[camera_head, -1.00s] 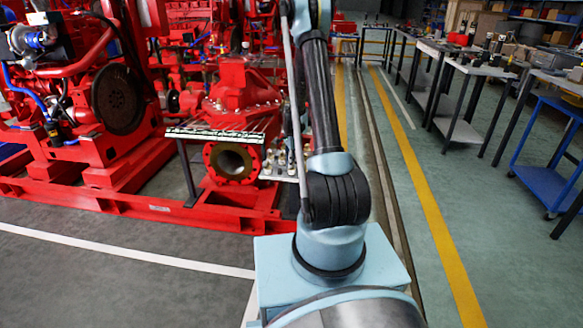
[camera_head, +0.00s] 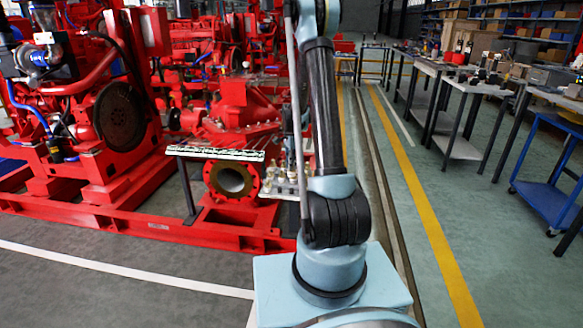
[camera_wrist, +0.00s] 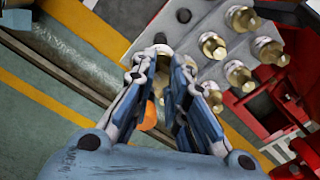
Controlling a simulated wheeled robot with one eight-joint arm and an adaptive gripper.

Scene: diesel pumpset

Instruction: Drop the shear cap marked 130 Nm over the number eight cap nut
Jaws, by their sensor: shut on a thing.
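In the wrist view my gripper (camera_wrist: 166,66) is shut on a small brass-coloured cap (camera_wrist: 161,82), mostly hidden between the fingers. I cannot read any marking on it. Past the fingertips is a grey plate (camera_wrist: 188,38) bearing several brass-and-silver cap nuts (camera_wrist: 213,46), standing in rows. The fingertips overlap the plate's near edge in the picture; I cannot tell the gap, and no number eight is readable. In the head view the plate (camera_head: 284,187) with its pale fittings shows beside the red pump flange, and my arm hides the gripper.
A red pump flange (camera_head: 232,181) and a white marked strip on a stand (camera_head: 215,154) are left of the plate. Red engine frames fill the left. Benches (camera_head: 480,85) and a blue trolley (camera_head: 548,185) stand right. The floor between is clear.

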